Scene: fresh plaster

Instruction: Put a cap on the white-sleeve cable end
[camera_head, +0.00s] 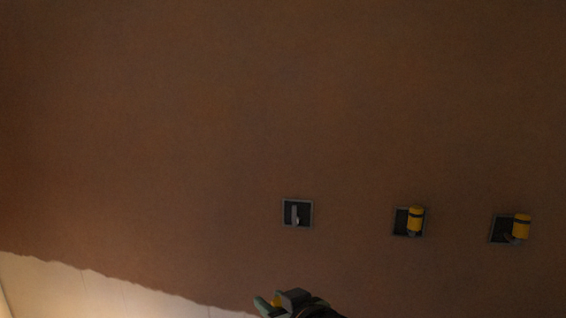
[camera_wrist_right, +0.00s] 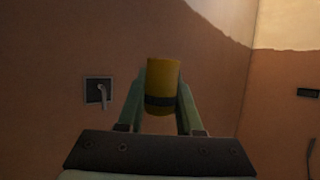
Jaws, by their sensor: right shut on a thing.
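The white-sleeve cable end (camera_head: 295,214) sticks out bare from the left wall box (camera_head: 284,213). In the right wrist view the same kind of box shows a pale bare cable end (camera_wrist_right: 102,96), left of my gripper. My right gripper (camera_head: 273,302) is at the bottom of the head view, below and left of that box. In the wrist view, the right gripper (camera_wrist_right: 161,108) is shut on a yellow cap with a dark band (camera_wrist_right: 163,75). The cap is apart from the cable end. My left gripper is not in view.
Two more wall boxes to the right have yellow caps on their cable ends: a middle cap (camera_head: 416,217) and a right cap (camera_head: 521,226). The brown plastered wall (camera_head: 180,120) is otherwise clear. The wrist view shows a wall corner and a dark slot (camera_wrist_right: 308,93) at right.

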